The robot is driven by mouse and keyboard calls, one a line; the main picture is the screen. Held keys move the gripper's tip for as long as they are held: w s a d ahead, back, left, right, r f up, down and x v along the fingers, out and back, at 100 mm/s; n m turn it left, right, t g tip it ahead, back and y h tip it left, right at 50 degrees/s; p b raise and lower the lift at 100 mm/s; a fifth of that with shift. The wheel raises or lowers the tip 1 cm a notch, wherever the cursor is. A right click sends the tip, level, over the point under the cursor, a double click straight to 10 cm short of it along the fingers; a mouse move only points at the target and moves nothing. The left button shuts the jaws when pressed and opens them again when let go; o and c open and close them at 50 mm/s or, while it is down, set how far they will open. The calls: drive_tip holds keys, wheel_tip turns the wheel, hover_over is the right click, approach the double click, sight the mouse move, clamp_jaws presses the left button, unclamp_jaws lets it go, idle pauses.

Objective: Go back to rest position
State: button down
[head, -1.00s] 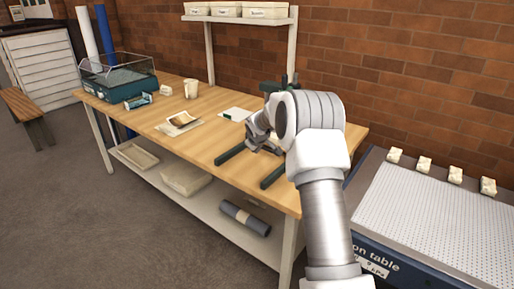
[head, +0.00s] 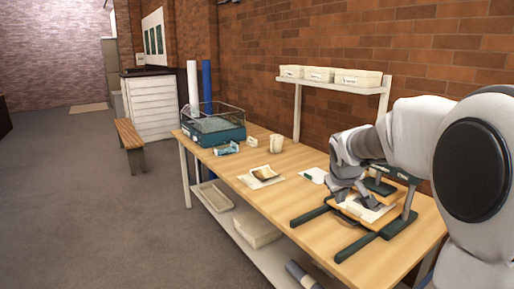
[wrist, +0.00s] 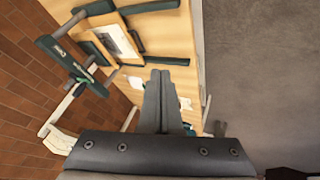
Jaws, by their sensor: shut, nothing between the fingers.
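My gripper (head: 345,190) is shut and empty. In the head view it hangs over the near right part of the wooden workbench (head: 232,168), above or close to a dark green stand (head: 372,242). A pale booklet or document (head: 365,208) lies on the stand, partly covered by my gripper. In the wrist view my closed fingers (wrist: 158,75) point toward the bench, with the document (wrist: 117,38) and the green stand's bars (wrist: 153,62) beyond them. I cannot tell the exact gap between fingers and stand.
A teal tray with a clear wall (head: 212,132), a cup (head: 276,143) and papers (head: 262,176) sit on the bench. A shelf with white boxes (head: 358,78) stands against the brick wall. A wooden bench (head: 130,135) is farther back. Open grey floor (head: 90,215) lies to the left.

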drive_tip(key=s+a+r+m+p, duration=0.15)
drive_tip(key=s+r, duration=0.25)
drive_tip(key=s, duration=0.4)
drive_tip(key=s+a+r+p, duration=0.1)
drive_tip(key=s+a+r, duration=0.2)
drive_tip(key=s, duration=0.5)
drive_tip(key=s+a+f+m+g+y+p, duration=0.1)
drive_tip(key=s+a+y+p, duration=0.1)
drive_tip(key=s, duration=1.4)
drive_tip(key=shift+s+a+m, duration=0.15)
drive_tip(key=shift+a+m, duration=0.2)
drive_tip(key=shift+a, duration=0.25)
